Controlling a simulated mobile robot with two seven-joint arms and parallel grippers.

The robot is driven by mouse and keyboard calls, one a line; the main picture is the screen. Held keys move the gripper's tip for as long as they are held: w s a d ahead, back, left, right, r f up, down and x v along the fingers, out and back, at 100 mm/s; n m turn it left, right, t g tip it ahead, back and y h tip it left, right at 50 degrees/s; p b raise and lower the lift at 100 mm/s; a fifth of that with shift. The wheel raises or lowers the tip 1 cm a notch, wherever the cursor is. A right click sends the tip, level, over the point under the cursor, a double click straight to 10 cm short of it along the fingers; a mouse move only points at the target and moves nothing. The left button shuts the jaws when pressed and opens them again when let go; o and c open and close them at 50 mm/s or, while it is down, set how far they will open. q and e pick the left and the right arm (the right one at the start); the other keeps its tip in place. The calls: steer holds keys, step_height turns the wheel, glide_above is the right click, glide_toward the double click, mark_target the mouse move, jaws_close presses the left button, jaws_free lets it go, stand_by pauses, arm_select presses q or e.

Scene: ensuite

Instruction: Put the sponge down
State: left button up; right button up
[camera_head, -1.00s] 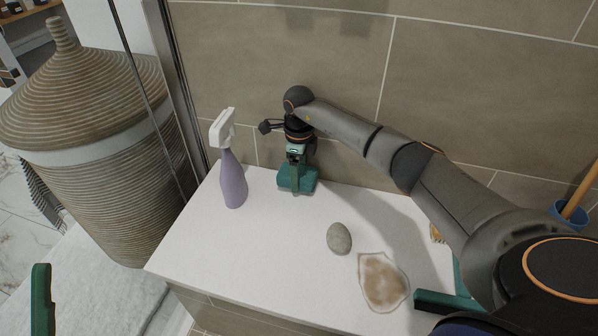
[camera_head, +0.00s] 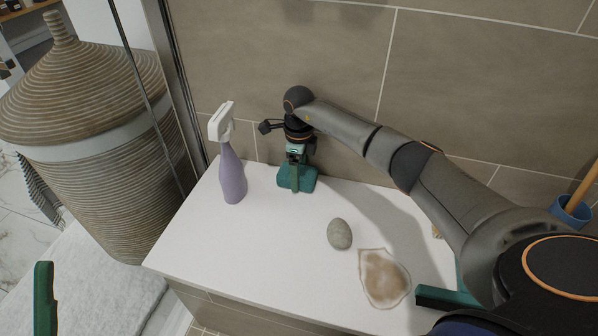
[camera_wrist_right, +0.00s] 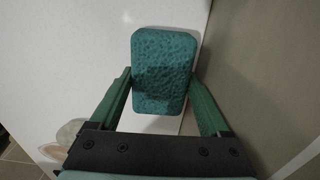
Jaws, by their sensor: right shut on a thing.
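The teal sponge (camera_head: 309,183) is at the back of the white ledge (camera_head: 215,258), close to the tiled wall. My right gripper (camera_head: 296,176) points down over it and is shut on it. In the right wrist view the sponge (camera_wrist_right: 165,62) sits between the two green fingers, with the white surface behind it. It is at or just above the ledge; I cannot tell if it touches.
A purple spray bottle (camera_head: 232,178) stands left of the sponge. A grey stone (camera_head: 339,234) and a brownish stain (camera_head: 384,279) are nearer the front. A large woven basket (camera_head: 95,150) stands on the left. The ledge between bottle and stone is clear.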

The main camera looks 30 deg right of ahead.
steer(key=shift+f, duration=0.2)
steer(key=o, duration=1.2)
steer(key=shift+c, duration=0.2)
step_height(320, 180, up, 13)
steer(key=p, duration=0.5)
steer(key=shift+f, duration=0.15)
